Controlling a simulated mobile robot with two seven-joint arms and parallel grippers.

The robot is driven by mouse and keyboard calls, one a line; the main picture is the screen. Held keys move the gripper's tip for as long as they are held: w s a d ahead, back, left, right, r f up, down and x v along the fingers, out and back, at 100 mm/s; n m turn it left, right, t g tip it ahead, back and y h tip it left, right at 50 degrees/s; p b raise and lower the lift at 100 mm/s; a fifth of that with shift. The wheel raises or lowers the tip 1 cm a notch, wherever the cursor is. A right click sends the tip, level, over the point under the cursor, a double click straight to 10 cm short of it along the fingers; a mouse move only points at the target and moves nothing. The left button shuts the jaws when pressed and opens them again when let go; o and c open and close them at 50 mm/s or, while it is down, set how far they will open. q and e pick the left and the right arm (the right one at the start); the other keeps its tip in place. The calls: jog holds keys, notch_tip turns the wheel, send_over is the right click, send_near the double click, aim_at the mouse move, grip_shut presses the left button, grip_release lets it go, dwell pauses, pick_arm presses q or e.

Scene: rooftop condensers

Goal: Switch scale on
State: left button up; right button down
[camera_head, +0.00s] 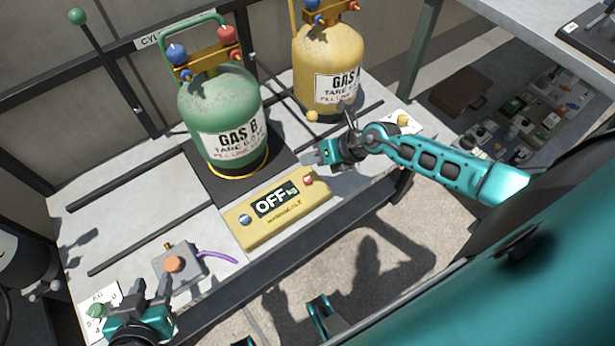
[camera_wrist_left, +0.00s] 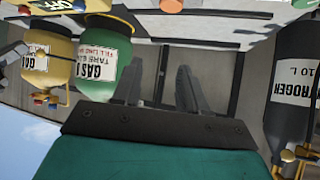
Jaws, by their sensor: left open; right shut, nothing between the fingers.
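The scale's yellow control box (camera_head: 283,223) sits at the bench's front edge, its display (camera_head: 274,199) reading OFF kg. A blue button (camera_head: 245,219) is at the display's left and a red button (camera_head: 308,181) at its right. The green GAS B cylinder (camera_head: 220,112) stands upright on the black platform (camera_head: 277,161) behind the box. My right gripper (camera_head: 350,118) is shut and empty, above the bench behind and right of the red button, apart from it. My left gripper (camera_head: 152,292) is open and empty at the front left; its fingers also show in the left wrist view (camera_wrist_left: 160,75).
A yellow GAS A cylinder (camera_head: 327,65) stands behind my right gripper. A grey box with an orange knob (camera_head: 173,264) and a purple hose (camera_head: 222,257) lie just beyond my left gripper. A dark nitrogen cylinder (camera_wrist_left: 292,95) stands in the left wrist view.

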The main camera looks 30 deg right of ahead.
aim_at(312, 179)
notch_tip(312, 179, down, 4)
jog(key=b, duration=0.2)
jog(key=shift+r+b, duration=0.1)
jog(key=shift+b, duration=0.3)
jog(key=shift+f+b, duration=0.35)
jog(key=shift+f, duration=0.15)
pick_arm(q)
jog(key=shift+w+d+f+h, duration=0.15)
jog(key=shift+w+d+h, duration=0.35)
jog(key=shift+w+d, duration=0.65)
pick_arm(e)
jog(key=shift+f, duration=0.15)
pick_arm(q)
jog(key=shift+s, duration=0.1)
jog(key=shift+s+f, duration=0.2)
pick_arm(e)
jog(key=shift+f, duration=0.1)
jog(key=shift+f+b, duration=0.3)
pick_arm(q)
jog(key=shift+f, duration=0.15)
jog(key=shift+w+d+f, duration=0.1)
jog(key=shift+d, duration=0.05)
pick_arm(e)
jog(key=shift+f, duration=0.25)
